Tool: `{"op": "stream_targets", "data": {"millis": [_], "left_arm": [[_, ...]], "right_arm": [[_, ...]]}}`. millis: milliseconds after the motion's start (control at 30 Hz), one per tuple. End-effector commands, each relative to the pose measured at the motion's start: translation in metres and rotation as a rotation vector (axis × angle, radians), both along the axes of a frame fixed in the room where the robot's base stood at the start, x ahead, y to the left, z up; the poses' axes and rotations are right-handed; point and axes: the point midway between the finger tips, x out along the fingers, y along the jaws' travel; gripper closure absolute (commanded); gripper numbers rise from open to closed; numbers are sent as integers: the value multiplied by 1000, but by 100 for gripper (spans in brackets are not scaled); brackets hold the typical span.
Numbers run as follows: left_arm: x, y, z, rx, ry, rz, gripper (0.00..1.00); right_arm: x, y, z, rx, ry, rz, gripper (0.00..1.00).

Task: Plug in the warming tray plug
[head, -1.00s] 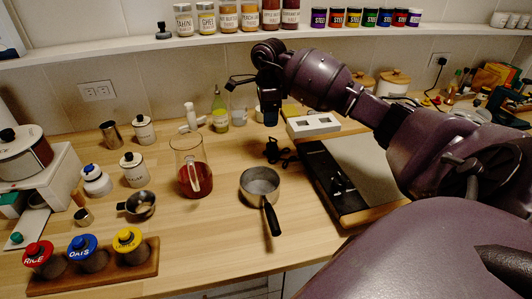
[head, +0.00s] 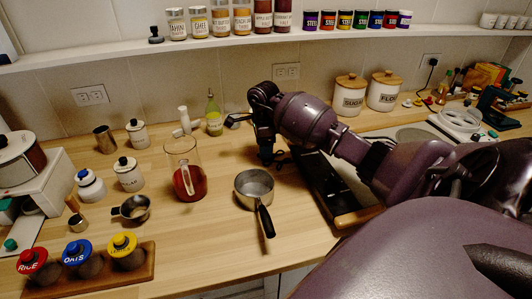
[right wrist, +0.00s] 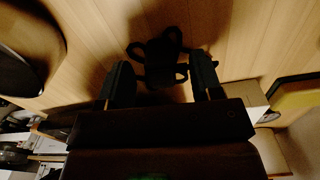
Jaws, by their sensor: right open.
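The black plug (right wrist: 160,62) with its looped cord lies on the wooden counter, between and just beyond my right fingertips in the right wrist view. My right gripper (right wrist: 162,74) is open and empty, pointing down over it. In the head view my right gripper (head: 267,160) is low over the counter behind the saucepan, and mostly hides the plug; a bit of black cord (head: 283,158) shows beside it. The black warming tray (head: 318,188) lies to the right, partly covered by my right arm. A wall outlet (head: 287,71) is behind the gripper. My left gripper is out of view.
A saucepan (head: 254,186) and a glass pitcher (head: 184,172) stand left of the gripper. Another outlet (head: 90,96) is at left; a right outlet (head: 431,60) has a black plug in it. A shelf (head: 130,53) with jars runs above.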

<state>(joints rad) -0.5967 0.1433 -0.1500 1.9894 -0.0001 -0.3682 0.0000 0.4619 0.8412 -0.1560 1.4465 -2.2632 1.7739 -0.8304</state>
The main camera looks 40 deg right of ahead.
Motion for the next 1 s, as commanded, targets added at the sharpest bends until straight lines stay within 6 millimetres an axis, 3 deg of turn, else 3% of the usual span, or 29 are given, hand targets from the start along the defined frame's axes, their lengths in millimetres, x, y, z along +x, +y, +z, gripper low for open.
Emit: {"op": "stream_targets", "data": {"millis": [233, 500, 600, 867, 1000], "left_arm": [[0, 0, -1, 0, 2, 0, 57], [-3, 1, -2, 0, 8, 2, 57], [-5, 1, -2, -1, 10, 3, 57], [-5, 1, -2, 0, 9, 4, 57], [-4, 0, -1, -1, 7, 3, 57]], "right_arm": [[0, 0, -1, 0, -1, 0, 42], [0, 0, -1, 0, -1, 0, 83], [0, 0, 0, 0, -1, 0, 94], [1, 0, 2, 0, -2, 0, 95], [1, 0, 16, -1, -5, 1, 95]]}}
